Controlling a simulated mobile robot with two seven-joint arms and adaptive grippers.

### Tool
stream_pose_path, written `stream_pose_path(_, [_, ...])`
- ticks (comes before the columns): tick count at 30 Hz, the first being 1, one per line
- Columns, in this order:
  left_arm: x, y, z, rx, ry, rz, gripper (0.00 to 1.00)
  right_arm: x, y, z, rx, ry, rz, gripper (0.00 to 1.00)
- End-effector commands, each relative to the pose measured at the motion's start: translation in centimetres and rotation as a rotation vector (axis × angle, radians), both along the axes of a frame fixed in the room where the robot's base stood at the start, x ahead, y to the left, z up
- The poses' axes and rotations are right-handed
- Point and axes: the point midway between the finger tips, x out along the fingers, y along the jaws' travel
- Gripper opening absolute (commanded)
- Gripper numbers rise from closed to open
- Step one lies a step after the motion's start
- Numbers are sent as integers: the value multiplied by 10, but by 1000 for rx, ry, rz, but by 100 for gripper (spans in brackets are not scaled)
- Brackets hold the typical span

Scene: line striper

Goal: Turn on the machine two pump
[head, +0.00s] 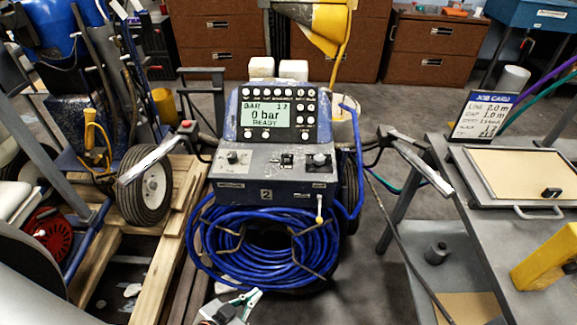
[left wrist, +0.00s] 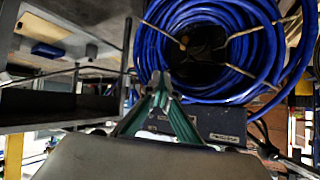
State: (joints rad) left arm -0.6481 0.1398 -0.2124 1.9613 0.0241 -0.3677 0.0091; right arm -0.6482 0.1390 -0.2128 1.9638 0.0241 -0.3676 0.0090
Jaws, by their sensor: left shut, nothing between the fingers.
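Machine two is the blue line striper (head: 275,190) with a "2" on its front, upright in the middle of the head view. My left gripper (head: 246,301) is shut and empty, low in front of the blue hose coil (head: 205,240). In the left wrist view its closed fingertips (left wrist: 161,88) point toward the hose coil (left wrist: 160,45). My right gripper is out of view.
Two handlebars stick out at the machine's sides, the left one (head: 150,160) and the right one (head: 425,168). A wooden pallet (head: 150,270) lies at left. A grey workbench (head: 480,235) with a job card (head: 483,115) stands at right. Bare floor shows between machine and bench.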

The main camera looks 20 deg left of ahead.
Motion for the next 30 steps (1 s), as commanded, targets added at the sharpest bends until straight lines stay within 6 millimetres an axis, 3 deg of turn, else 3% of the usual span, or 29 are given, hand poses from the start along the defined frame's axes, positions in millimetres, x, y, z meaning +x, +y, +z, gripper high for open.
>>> stream_pose_path(5, [6, -1, 0, 30, -18, -13, 0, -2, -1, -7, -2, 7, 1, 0])
stream_pose_path(9, [36, -5, 4, 161, -104, -63, 0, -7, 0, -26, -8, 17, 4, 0])
stream_pose_path(13, [78, -9, 18, 370, -230, -120, 0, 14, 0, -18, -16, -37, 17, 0])
stream_pose_path(21, [152, -15, 72, 858, -505, -162, 0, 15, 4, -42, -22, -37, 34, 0])
stream_pose_path(30, [187, -26, 138, 1291, -722, -109, 0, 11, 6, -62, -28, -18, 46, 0])
